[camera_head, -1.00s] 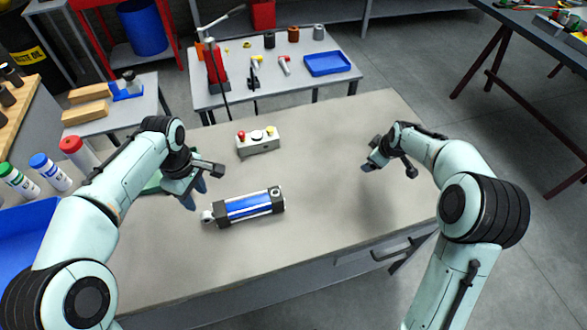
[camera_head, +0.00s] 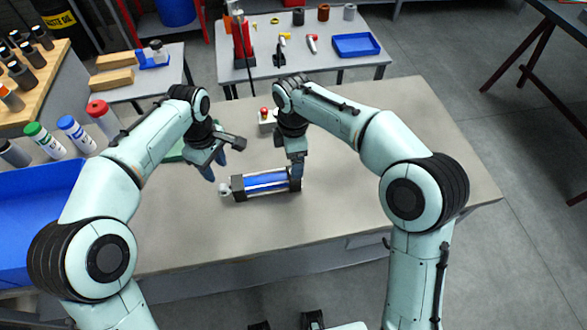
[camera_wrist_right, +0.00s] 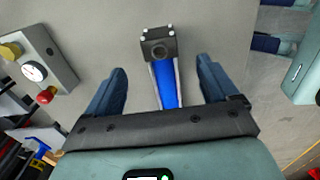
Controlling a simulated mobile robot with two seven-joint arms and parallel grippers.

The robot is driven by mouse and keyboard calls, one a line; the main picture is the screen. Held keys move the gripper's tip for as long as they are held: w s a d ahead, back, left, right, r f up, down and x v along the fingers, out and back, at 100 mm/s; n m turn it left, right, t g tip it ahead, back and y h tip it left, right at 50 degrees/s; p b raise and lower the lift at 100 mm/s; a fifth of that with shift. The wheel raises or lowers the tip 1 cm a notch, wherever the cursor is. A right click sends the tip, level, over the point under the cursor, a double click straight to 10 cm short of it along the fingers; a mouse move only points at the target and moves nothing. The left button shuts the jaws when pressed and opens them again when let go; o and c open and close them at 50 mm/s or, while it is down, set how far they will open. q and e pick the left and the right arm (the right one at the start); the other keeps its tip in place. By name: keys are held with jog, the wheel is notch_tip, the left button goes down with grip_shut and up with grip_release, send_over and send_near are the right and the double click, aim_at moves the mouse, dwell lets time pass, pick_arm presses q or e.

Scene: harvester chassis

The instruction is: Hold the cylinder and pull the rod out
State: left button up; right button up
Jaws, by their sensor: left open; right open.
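The cylinder (camera_head: 265,181) lies on the workbench, with a blue barrel and dark end blocks. Its pale rod end (camera_head: 225,190) sticks out at the left. My left gripper (camera_head: 217,172) is open just above and left of the rod end, apart from it. My right gripper (camera_head: 297,172) is over the cylinder's right end. In the right wrist view, the right gripper's blue fingers (camera_wrist_right: 162,88) are open on either side of the cylinder (camera_wrist_right: 167,80), with gaps on both sides. The rod end is hidden in that view.
A control box (camera_head: 267,120) with a red button stands behind, partly hidden by my right arm; its gauge shows in the right wrist view (camera_wrist_right: 36,70). The workbench (camera_head: 400,190) is clear to the right. A blue bin (camera_head: 40,220) and several capped bottles stand left.

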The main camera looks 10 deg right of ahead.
notch_tip(320, 180, down, 11)
dwell(0.3)
grip_shut()
jog(key=c, duration=0.9)
grip_release()
jog(key=c, duration=0.6)
